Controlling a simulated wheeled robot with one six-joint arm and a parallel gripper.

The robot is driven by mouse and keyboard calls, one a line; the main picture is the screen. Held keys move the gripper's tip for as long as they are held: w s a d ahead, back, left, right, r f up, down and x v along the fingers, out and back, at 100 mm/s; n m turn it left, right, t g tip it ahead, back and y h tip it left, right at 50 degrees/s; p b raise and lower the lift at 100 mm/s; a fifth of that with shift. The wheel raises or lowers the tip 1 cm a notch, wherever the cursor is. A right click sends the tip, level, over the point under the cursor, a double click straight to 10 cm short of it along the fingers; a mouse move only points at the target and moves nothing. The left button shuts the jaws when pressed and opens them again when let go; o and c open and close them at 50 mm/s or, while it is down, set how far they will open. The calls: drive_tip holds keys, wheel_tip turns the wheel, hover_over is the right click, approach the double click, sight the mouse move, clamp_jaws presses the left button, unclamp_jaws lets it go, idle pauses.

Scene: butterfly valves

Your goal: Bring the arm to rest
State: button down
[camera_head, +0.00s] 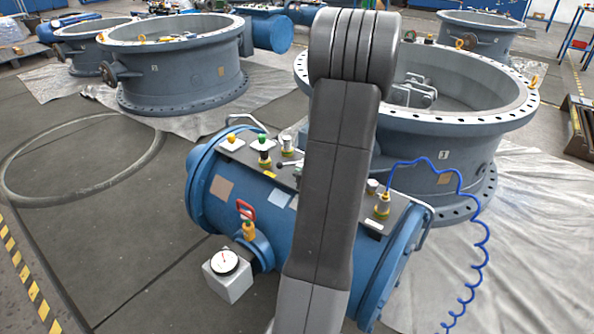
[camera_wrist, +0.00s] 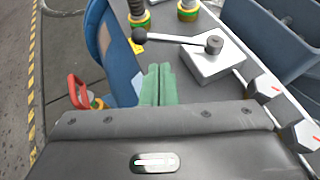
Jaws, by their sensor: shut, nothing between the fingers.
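My arm (camera_head: 338,185) rises through the middle of the camera_head view, in front of a blue cylindrical tank; my gripper is hidden there. In the camera_wrist view, my gripper (camera_wrist: 158,84) shows its two green fingers pressed together, shut and empty.
The blue tank (camera_head: 283,222) carries a red-handled valve (camera_head: 247,212), a gauge (camera_head: 224,262) and a coiled blue hose (camera_head: 484,240). Large grey valve rings (camera_head: 430,140) stand behind. A hoop (camera_head: 85,160) lies on the floor at left, where there is free room.

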drive_tip(key=p+v, duration=0.1)
drive_tip(key=v, duration=0.7)
drive_tip(key=shift+s+r, duration=0.25)
drive_tip(key=shift+s, duration=0.2)
drive_tip(key=shift+a, duration=0.15)
